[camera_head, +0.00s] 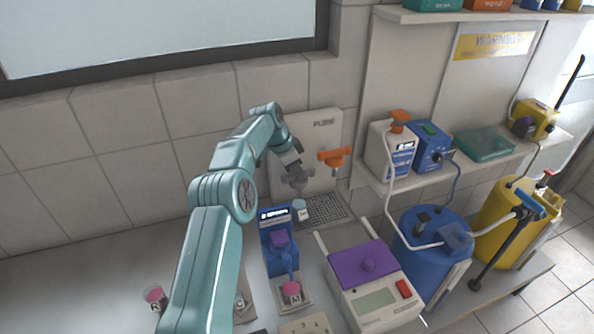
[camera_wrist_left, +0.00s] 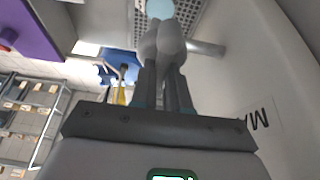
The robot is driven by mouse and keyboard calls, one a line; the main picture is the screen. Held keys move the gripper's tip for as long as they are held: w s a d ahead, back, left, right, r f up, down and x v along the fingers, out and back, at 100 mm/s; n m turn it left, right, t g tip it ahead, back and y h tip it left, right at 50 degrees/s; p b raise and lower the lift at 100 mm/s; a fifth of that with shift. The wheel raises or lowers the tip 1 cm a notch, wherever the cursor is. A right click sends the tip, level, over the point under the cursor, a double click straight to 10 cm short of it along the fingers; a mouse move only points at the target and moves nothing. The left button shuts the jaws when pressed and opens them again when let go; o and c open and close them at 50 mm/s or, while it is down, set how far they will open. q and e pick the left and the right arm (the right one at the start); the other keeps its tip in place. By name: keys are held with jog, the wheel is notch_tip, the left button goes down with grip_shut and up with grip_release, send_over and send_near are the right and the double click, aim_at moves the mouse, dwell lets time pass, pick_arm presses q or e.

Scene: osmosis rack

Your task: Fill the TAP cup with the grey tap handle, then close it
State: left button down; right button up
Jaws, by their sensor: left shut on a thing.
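My left gripper (camera_head: 291,160) is shut on the grey tap handle (camera_head: 297,179) on the white panel. In the left wrist view, its two fingers (camera_wrist_left: 166,85) close around the rounded grey handle (camera_wrist_left: 171,42). A grey pipe-like part (camera_wrist_left: 207,48) sticks out beside the handle. A small white cup (camera_head: 301,213) with a light-blue top stands on the drip grate below the grey tap. Its light-blue round top also shows in the left wrist view (camera_wrist_left: 160,8), partly hidden by the handle. The cup's label is too small to read. My right gripper is not in view.
An orange tap handle (camera_head: 334,157) sits right of the grey one. The drip grate (camera_head: 328,212) lies below both. A blue instrument (camera_head: 272,227) stands in front, with a purple-lidded balance (camera_head: 366,265) to its right. Pink-capped containers (camera_head: 291,288) stand nearer the front.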

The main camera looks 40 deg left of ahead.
pick_arm(q)
jog(key=shift+r+m+h, duration=0.15)
jog(key=shift+m+h, duration=0.15)
jog(key=shift+m, duration=0.5)
jog(key=c, duration=1.1)
grip_release()
